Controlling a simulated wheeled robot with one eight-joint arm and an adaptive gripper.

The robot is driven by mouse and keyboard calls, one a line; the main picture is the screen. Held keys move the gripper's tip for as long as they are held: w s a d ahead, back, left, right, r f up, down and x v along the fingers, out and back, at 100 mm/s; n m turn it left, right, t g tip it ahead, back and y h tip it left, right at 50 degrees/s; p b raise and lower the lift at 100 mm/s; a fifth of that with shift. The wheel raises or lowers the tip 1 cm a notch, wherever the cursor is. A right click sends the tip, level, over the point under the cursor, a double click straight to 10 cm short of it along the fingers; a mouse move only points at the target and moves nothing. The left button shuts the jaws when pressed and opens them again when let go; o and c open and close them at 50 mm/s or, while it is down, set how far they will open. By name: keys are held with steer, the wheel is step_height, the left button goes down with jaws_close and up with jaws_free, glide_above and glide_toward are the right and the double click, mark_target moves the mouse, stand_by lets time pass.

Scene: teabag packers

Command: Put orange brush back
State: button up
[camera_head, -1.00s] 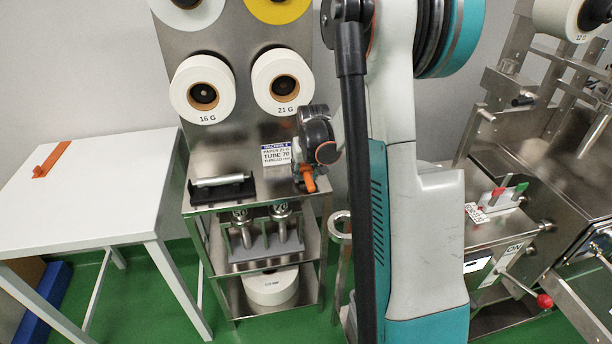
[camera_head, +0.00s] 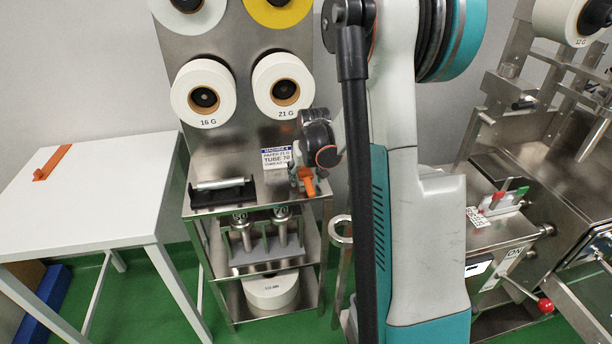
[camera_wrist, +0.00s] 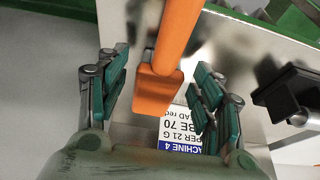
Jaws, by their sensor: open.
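The orange brush (camera_head: 307,182) is at the right side of the steel stand's shelf, by the label sign. In the wrist view the orange brush (camera_wrist: 158,88) has a long handle and a wider block end, and it lies between my two finger pads. My gripper (camera_wrist: 163,84) is open around it, with gaps visible on both sides. In the head view my gripper (camera_head: 297,174) is small and partly hidden by the wrist and the brush. A flat orange strip (camera_head: 55,160) lies on the white table at the left; I cannot tell what it is.
The steel stand's shelf (camera_head: 258,200) also holds a black tray with a metal roller (camera_head: 222,184). The machine label (camera_head: 276,158) is close behind the gripper. The white table (camera_head: 90,205) is otherwise clear. A steel machine (camera_head: 490,235) stands at the right.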

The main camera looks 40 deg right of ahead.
steer(key=p+v, duration=0.3)
steer(key=v, duration=0.8)
steer(key=shift+r+p, duration=0.2)
steer(key=shift+p, duration=0.15)
